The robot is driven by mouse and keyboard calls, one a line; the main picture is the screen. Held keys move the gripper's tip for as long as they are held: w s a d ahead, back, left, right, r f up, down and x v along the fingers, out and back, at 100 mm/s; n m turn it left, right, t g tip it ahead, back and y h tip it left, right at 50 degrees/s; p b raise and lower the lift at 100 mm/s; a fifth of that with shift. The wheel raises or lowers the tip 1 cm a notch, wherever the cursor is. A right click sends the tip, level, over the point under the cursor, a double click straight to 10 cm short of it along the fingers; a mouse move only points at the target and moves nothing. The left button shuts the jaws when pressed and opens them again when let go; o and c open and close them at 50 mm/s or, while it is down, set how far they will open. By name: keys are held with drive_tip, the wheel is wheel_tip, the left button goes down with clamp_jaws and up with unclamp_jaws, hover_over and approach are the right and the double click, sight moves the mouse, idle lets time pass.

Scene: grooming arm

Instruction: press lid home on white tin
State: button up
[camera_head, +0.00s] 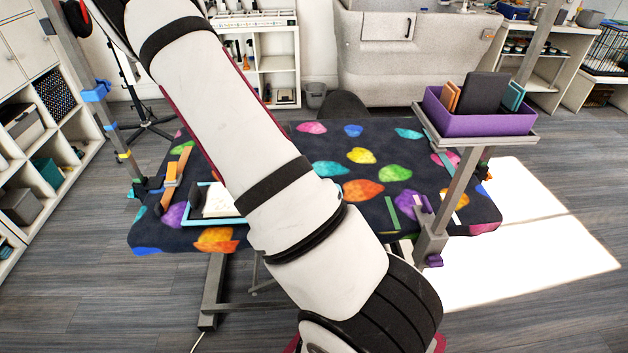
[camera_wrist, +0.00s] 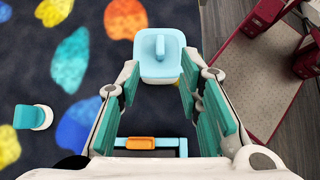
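A white container with a teal top and an upright teal knob (camera_wrist: 160,52), which looks like the lidded white tin, shows ahead in the wrist view. The teal lid sits over the white body; I cannot tell whether it is fully seated. My gripper (camera_wrist: 158,80) is open, its teal-padded fingers spread wide with nothing held between them. The tin shows just beyond the fingertips, between them in the picture; I cannot tell the gap in depth. In the head view my arm hides the gripper and the tin.
The dark table mat (camera_head: 330,170) has bright coloured patches. A blue-framed tray (camera_head: 239,220) lies at its left, with an orange item (camera_wrist: 140,143) by a blue frame in the wrist view. A small teal-and-white item (camera_wrist: 33,117) is left. A purple bin (camera_head: 480,124) stands right.

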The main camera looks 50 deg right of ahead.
drive_tip(key=shift+v, duration=2.7)
drive_tip(key=s+a+r+m+t+y, duration=0.2)
drive_tip(key=s+a+r+t, duration=0.1)
drive_tip(key=a+r, duration=0.5)
drive_tip(key=s+a+r+m+t+y, duration=0.2)
drive_tip(key=a+r+m+t, duration=0.1)
drive_tip(key=a+r, duration=0.45)
drive_tip(key=s+a+r+m+t+y, duration=0.1)
drive_tip(key=s+a+r+m+t, duration=0.2)
drive_tip(key=s+a, duration=0.9)
drive_tip(key=shift+s+r+t+y+p, duration=0.25)
drive_tip(key=shift+r+t+y+p, duration=0.15)
drive_tip(key=shift+r+t, duration=0.75)
drive_tip(key=shift+d+r, duration=0.1)
